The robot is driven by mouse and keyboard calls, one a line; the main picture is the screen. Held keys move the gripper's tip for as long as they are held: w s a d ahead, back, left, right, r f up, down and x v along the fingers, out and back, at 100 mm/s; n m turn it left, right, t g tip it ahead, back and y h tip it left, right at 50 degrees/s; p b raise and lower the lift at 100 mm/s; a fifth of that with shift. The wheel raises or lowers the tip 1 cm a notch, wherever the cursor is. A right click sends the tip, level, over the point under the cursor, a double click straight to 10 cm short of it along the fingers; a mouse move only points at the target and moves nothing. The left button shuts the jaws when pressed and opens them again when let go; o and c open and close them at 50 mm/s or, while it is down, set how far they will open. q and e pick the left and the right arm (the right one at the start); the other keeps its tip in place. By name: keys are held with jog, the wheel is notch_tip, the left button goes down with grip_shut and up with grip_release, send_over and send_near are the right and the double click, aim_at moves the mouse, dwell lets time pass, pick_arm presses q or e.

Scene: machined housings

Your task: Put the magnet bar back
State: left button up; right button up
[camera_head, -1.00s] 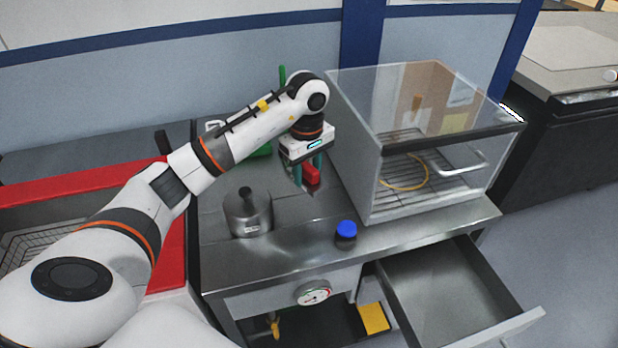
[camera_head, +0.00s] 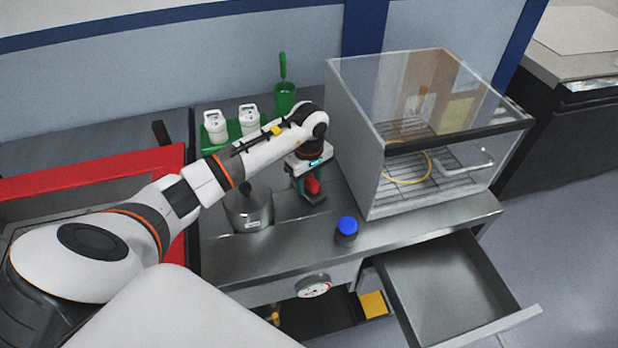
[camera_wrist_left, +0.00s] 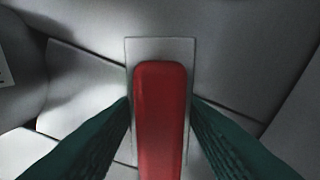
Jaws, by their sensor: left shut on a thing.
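My left gripper (camera_head: 308,188) is shut on the red magnet bar (camera_head: 313,185) and points down at the metal worktop, left of the glass-sided cabinet. In the left wrist view the red bar (camera_wrist_left: 160,115) lies between the two green fingers (camera_wrist_left: 160,135). A pale rectangular outline surrounds its far end there; I cannot tell whether it is a plate on the bar or a part of the worktop. I cannot tell whether the bar touches the surface. My right gripper is not in view.
A steel pot (camera_head: 248,210) stands left of the gripper. A blue-capped jar (camera_head: 347,230) stands near the front edge. The glass-sided cabinet (camera_head: 350,150) is at right. A steel drawer (camera_head: 445,285) is pulled open below. White containers (camera_head: 215,127) and a green cup (camera_head: 285,98) stand behind.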

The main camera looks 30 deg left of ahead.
aim_at(309, 177)
pick_arm(q)
jog(key=shift+f+b, duration=0.2)
jog(key=shift+b, duration=0.1)
jog(key=o, duration=0.9)
jog(key=shift+o, duration=0.2)
jog(key=shift+r, duration=0.1)
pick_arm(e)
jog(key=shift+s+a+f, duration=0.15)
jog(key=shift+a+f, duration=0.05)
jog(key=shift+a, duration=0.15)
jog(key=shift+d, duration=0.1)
pick_arm(q)
jog(key=shift+r+p, duration=0.2)
jog(key=shift+p, duration=0.1)
jog(key=shift+r, duration=0.3)
notch_tip(309, 177, up, 11)
jog(key=b, duration=0.3)
jog(key=shift+r+b, duration=0.15)
jog(key=shift+b, duration=0.15)
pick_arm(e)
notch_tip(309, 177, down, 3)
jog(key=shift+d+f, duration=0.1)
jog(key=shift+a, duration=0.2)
